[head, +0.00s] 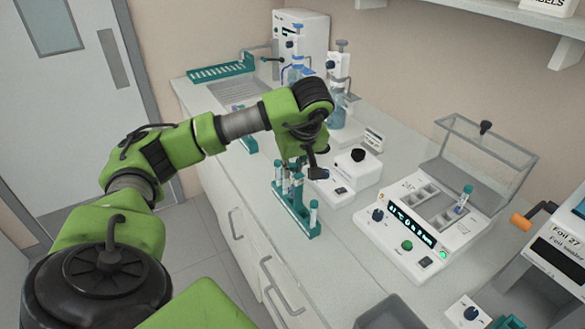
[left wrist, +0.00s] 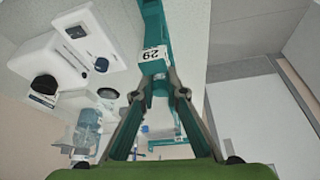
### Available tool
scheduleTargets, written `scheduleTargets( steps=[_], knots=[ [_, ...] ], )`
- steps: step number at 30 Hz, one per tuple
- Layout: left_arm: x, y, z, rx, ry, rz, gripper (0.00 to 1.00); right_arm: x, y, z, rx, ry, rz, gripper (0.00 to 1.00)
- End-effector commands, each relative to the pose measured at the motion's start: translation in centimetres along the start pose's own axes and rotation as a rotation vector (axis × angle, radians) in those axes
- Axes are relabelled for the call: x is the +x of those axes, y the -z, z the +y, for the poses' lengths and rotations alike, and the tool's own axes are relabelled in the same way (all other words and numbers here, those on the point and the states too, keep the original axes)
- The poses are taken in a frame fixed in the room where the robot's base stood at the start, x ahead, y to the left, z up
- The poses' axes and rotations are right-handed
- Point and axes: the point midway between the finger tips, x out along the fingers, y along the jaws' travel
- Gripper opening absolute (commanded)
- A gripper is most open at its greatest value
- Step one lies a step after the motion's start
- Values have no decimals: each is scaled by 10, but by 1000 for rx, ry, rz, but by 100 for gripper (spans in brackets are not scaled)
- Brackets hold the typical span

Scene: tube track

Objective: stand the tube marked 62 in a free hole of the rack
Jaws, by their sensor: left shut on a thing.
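The tube marked 62 (left wrist: 153,54) shows its white label just beyond my left fingertips in the left wrist view, with the number upside down. My left gripper (left wrist: 174,92) is shut on this tube. In the head view my left gripper (head: 297,160) is over the back part of the teal rack (head: 297,212), and the arm hides part of it. A white-labelled tube (head: 313,214) stands at the front end of the rack. Other tubes show near the gripper at the rack's back end. I cannot tell whether the held tube's lower end is in a hole.
A white device with a black knob (head: 352,168) is close right of the rack. Farther right is a tube machine (head: 420,232) with its clear lid open and a teal-capped tube (head: 464,198) in it. Bottles stand behind. The counter's front edge is close left of the rack.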

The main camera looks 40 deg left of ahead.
Motion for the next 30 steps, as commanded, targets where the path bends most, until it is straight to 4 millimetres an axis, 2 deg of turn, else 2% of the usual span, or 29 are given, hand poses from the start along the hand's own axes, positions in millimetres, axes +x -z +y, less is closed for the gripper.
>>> scheduleTargets(
  steps=[30],
  knots=[
    [13,-6,0,0,1,0,0,8,-1,0,0,0,-1,40]
  ],
)
